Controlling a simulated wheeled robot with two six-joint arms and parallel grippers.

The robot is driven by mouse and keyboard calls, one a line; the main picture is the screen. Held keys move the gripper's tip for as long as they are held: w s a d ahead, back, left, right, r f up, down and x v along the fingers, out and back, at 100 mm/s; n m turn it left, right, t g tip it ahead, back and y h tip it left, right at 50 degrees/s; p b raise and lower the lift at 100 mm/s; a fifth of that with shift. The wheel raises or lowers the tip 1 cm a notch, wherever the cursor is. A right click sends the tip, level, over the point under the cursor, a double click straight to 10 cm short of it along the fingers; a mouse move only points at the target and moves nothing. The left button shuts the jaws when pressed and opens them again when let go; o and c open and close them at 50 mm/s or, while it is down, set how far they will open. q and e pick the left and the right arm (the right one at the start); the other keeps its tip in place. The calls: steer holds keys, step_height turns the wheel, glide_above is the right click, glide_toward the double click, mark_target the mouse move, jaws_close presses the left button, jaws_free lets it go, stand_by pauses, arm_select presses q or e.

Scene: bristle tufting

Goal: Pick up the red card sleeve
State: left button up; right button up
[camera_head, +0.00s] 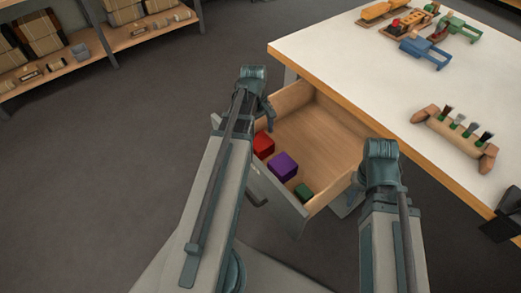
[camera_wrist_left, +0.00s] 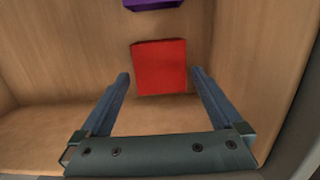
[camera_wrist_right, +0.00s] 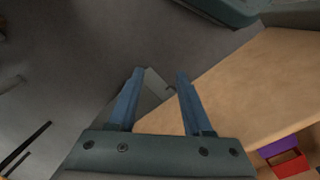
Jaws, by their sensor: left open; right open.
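The red card sleeve (camera_head: 263,145) lies in the open wooden drawer (camera_head: 325,127), at its left front corner. In the left wrist view the red card sleeve (camera_wrist_left: 160,67) is just beyond and between the fingertips of my open left gripper (camera_wrist_left: 162,78). The fingers do not visibly grip it. In the head view my left arm hides part of it. My right gripper (camera_wrist_right: 158,72) is open and empty outside the drawer, over the floor and drawer edge. The red sleeve also shows at the right wrist view's lower right (camera_wrist_right: 290,164).
A purple block (camera_head: 283,166) and a small green block (camera_head: 304,192) lie in the drawer beside the red sleeve. A shelf (camera_head: 125,38) stands at upper left. The drawer's back is clear.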

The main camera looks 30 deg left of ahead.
mark_target(260, 141)
arm_select(q)
steer(key=f+b, duration=0.5)
steer(key=shift+s+d+f, duration=0.1)
steer(key=shift+d, duration=0.1)
steer(key=c, duration=1)
